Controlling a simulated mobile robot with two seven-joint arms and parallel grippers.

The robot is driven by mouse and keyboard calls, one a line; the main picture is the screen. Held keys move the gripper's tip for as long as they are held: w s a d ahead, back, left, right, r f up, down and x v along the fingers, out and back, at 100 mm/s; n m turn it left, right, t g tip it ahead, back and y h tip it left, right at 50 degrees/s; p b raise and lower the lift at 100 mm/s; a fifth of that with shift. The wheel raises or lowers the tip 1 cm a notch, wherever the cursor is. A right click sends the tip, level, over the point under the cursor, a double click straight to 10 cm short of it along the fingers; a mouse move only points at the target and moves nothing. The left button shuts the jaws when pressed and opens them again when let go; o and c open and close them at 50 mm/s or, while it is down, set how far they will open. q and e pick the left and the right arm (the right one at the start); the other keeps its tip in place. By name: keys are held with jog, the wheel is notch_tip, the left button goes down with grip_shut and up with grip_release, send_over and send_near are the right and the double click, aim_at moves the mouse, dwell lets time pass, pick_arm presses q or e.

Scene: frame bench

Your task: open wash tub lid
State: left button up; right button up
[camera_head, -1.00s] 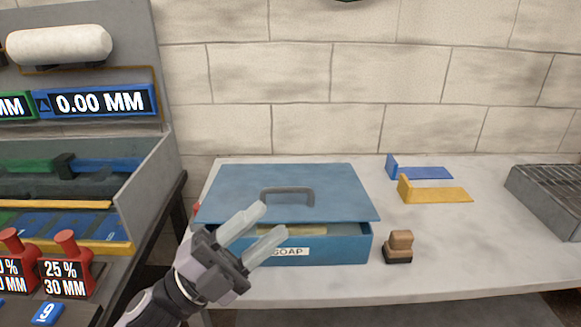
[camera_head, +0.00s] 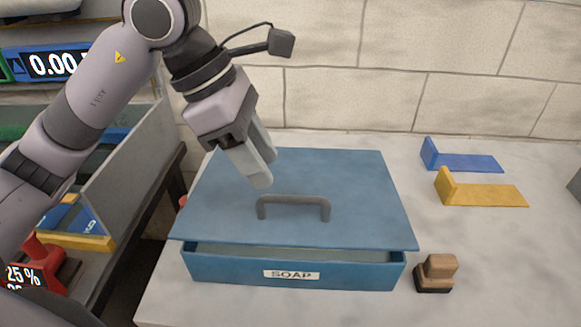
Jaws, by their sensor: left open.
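The wash tub (camera_head: 220,266) is a blue box with a SOAP label on its front, standing on the pale bench. Its flat blue lid (camera_head: 350,185) covers most of the top. A narrow gap shows between the lid's front edge and the tub's front wall. A grey bar handle (camera_head: 293,200) stands up on the lid. My left gripper (camera_head: 264,168) is open and empty, pointing down above the lid, just up and left of the handle in the picture. Whether its fingertips touch the lid is unclear. My right gripper is out of view.
A wooden stamp-like block (camera_head: 437,273) stands close to the tub's right front corner. Blue (camera_head: 465,161) and yellow (camera_head: 485,190) L-shaped pieces lie on the bench at right. A grey-walled rack (camera_head: 125,175) stands at left. A block wall is behind.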

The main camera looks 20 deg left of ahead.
aim_at(283, 196)
pick_arm(q)
jog(key=shift+w+a+r+y, duration=0.1)
jog(key=shift+w+a+y, duration=0.2)
jog(key=shift+w+a, duration=0.05)
jog(key=shift+f, duration=0.25)
jog(key=x, duration=0.6)
jog(key=shift+d+f, duration=0.15)
jog(key=shift+f, duration=0.05)
jog(key=shift+w, duration=0.1)
grip_shut()
